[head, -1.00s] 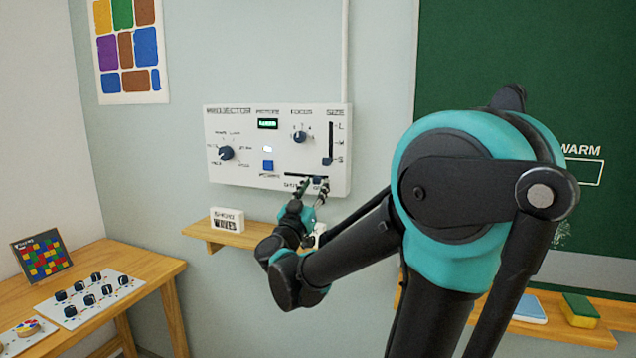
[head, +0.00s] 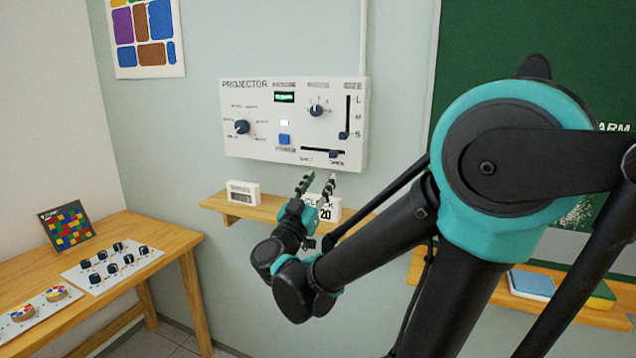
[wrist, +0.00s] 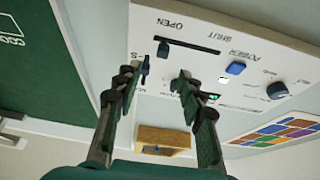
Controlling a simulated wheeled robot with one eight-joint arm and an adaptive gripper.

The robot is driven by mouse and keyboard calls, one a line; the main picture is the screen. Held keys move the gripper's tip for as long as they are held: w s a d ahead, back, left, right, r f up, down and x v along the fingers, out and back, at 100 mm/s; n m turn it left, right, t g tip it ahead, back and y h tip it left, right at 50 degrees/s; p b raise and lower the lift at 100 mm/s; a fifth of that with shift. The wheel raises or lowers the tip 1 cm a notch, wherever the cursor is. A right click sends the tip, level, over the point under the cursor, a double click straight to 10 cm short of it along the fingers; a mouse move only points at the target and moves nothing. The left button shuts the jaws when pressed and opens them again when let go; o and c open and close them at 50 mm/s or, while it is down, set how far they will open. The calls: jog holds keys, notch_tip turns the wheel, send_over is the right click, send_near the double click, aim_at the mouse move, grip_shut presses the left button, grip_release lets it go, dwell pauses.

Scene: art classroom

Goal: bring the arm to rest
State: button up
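My gripper (head: 318,180) is open and empty, its two dark fingers apart, below the lower edge of the white projector panel (head: 235,150). It also shows in the wrist view (wrist: 155,76), with the panel (wrist: 215,30) beyond the fingers and clear space between them. The panel's horizontal slider has its dark knob (head: 336,153) toward the right end, near the OPEN label; the knob also shows in the wrist view (wrist: 162,50). My arm is still stretched forward toward the wall. The fingers look clear of the panel.
A wooden shelf (head: 268,207) under the panel holds a small white sign (head: 243,193) and a clock block marked 20 (head: 325,212), close behind my gripper. A table (head: 150,243) stands at left. A chalk ledge (head: 480,290) with a blue book (head: 531,284) is at right.

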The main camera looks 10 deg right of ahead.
jog(key=w+a+f+n+t+y, duration=0.2)
jog(key=w+a+n+t+y, duration=0.2)
jog(key=a+n+y, duration=0.7)
notch_tip(320, 180, down, 12)
jog(key=s+n+g+y, duration=0.1)
jog(key=s+g+y, duration=0.1)
jog(key=g+y, duration=0.5)
jog(key=s+d+f+m+g+h, duration=0.2)
jog(key=s+d+f+g, duration=0.3)
jog(key=s+f, duration=0.3)
jog(key=s+d+f+m+g+h, duration=0.2)
jog(key=s+d+f+g, duration=0.4)
jog(key=f, duration=0.7)
jog(key=s+d, duration=0.2)
jog(key=s, duration=0.1)
jog(key=shift+s+m+h, duration=0.3)
jog(key=shift+m+h, duration=0.1)
